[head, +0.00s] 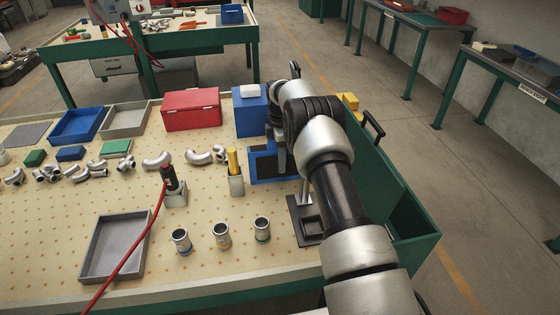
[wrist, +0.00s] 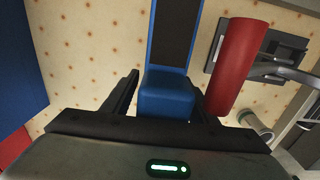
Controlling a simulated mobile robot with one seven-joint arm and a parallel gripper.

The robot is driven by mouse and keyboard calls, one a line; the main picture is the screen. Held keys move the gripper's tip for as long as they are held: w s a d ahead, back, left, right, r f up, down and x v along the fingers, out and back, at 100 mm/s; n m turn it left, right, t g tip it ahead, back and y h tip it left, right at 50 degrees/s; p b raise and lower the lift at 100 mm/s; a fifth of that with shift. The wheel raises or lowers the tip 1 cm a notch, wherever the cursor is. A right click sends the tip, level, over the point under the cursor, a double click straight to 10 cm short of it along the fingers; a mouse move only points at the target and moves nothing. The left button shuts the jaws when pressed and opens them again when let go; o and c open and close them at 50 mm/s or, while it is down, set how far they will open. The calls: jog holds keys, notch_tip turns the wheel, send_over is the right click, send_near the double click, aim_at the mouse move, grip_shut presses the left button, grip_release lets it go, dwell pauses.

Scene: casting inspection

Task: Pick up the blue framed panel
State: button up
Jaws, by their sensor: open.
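The blue framed panel (head: 268,181) is on the perforated bench top, a blue frame around a dark face. My arm and gripper (head: 278,150) partly cover it in the head view. In the wrist view, the panel (wrist: 150,48) runs away from my gripper (wrist: 165,88). A blue block-like end (wrist: 166,95) of it shows between my two dark fingers. The fingers are open, with a visible gap on each side of the blue part. I cannot tell how far below the fingertips it lies.
A red cylinder (wrist: 240,60) and a dark stand (wrist: 285,58) are close on the right in the wrist view. A blue box (head: 250,112) and red box (head: 191,108) stand behind. A yellow-topped holder (head: 236,180) is left of the panel; a green bin (head: 405,215) is right.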

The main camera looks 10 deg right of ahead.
jog(key=c, duration=1.3)
grip_shut()
jog(key=shift+r, duration=0.2)
